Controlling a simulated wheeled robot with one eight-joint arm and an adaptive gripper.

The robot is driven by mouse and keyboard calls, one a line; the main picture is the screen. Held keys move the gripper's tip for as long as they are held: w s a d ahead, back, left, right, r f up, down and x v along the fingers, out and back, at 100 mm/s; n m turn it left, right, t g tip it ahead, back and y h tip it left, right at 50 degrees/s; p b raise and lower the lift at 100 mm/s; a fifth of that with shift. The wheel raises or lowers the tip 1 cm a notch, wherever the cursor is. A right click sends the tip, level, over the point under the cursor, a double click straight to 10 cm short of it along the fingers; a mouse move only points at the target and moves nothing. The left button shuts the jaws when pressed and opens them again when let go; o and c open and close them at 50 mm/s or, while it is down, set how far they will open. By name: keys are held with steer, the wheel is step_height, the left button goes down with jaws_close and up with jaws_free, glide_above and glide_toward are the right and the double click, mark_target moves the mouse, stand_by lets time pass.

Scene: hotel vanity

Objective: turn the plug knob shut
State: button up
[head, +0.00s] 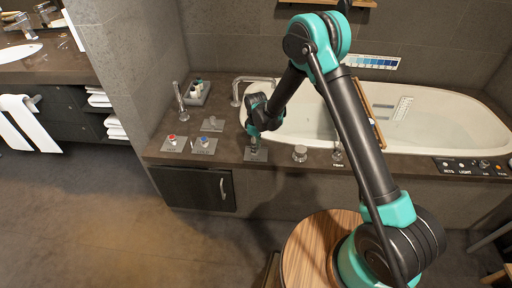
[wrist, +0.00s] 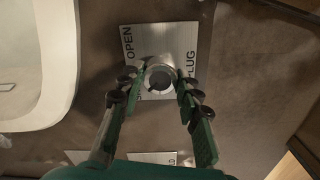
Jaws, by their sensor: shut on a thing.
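The plug knob (wrist: 159,78) is a round silver knob with a dark pointer mark, on a square metal plate (wrist: 183,38). The plate reads OPEN along its left side and PLUG along its right; other lettering is partly hidden by a finger. My gripper (wrist: 159,88) is shut on the knob, one finger on each side of it. In the head view my gripper (head: 254,143) reaches down onto the plate (head: 256,155) on the tub ledge, and it hides most of the knob.
The bathtub (head: 440,118) lies behind the ledge. Red-topped (head: 172,140) and blue-topped (head: 204,142) knobs stand to the left. A silver knob (head: 300,153) and a control panel (head: 475,167) are to the right. A round wooden stool (head: 308,240) stands in front.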

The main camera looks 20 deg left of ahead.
stand_by(0.3)
steer(key=o, duration=1.1)
steer(key=shift+o, duration=0.2)
steer(key=shift+r, duration=0.1)
step_height(320, 180, up, 12)
